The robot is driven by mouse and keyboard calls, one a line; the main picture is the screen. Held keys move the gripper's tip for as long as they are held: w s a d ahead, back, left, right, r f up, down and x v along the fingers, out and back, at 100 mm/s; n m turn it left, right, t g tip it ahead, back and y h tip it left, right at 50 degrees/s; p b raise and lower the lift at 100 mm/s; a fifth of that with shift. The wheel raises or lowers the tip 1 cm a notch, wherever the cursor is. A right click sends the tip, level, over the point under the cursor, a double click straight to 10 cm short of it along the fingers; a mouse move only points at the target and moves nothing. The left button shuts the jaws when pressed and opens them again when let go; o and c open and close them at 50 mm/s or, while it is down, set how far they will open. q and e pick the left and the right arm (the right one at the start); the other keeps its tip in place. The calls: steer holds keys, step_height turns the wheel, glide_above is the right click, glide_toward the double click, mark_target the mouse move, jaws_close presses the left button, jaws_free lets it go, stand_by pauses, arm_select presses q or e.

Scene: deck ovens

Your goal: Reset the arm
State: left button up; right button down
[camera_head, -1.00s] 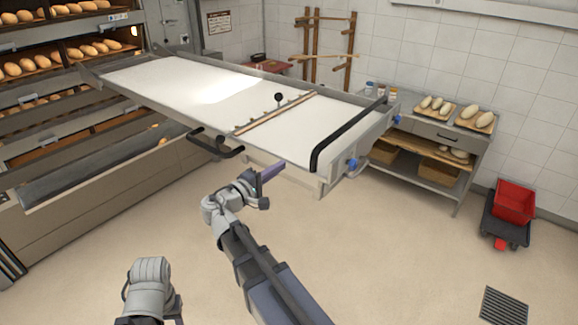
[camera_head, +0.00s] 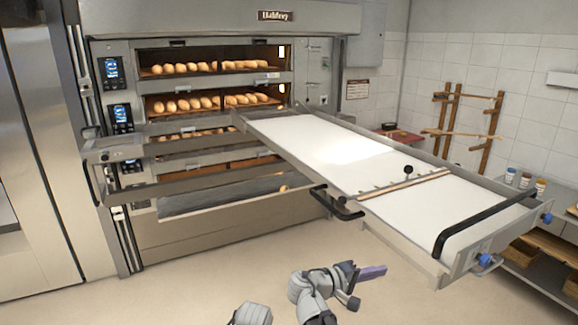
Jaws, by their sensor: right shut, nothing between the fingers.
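My right gripper (camera_head: 366,273) is low in the middle of the head view, with its purple-grey fingers pointing right. It is shut and empty, below and in front of the loader's side handle (camera_head: 337,204), and apart from it in the picture. Part of my left arm (camera_head: 252,314) shows at the bottom edge, left of the right arm. My left gripper's fingers cannot be made out.
The deck oven (camera_head: 200,240) stands at the left with loaves (camera_head: 182,104) on its decks. A long loader with a white belt (camera_head: 320,140) reaches from it to the right, carrying a black front handle (camera_head: 475,222). Floor (camera_head: 190,300) is clear below.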

steer(key=s+a+f+g+y+b, duration=0.1)
steer(key=s+a+f+y+b, duration=0.25)
steer(key=f, duration=0.55)
steer(key=s+a+f+g+y+b, duration=0.1)
steer(key=s+a+f+y+b, duration=0.2)
steer(key=f, duration=0.6)
steer(key=s+a+f+g+y+b, duration=0.3)
steer(key=s+a+f+y, duration=0.4)
steer(key=a, duration=0.7)
step_height(320, 180, down, 5)
steer(key=shift+s+a+r+b, duration=0.15)
steer(key=shift+s+a+b, duration=0.25)
steer(key=shift+s, duration=0.55)
steer(key=shift+d+y, duration=0.25)
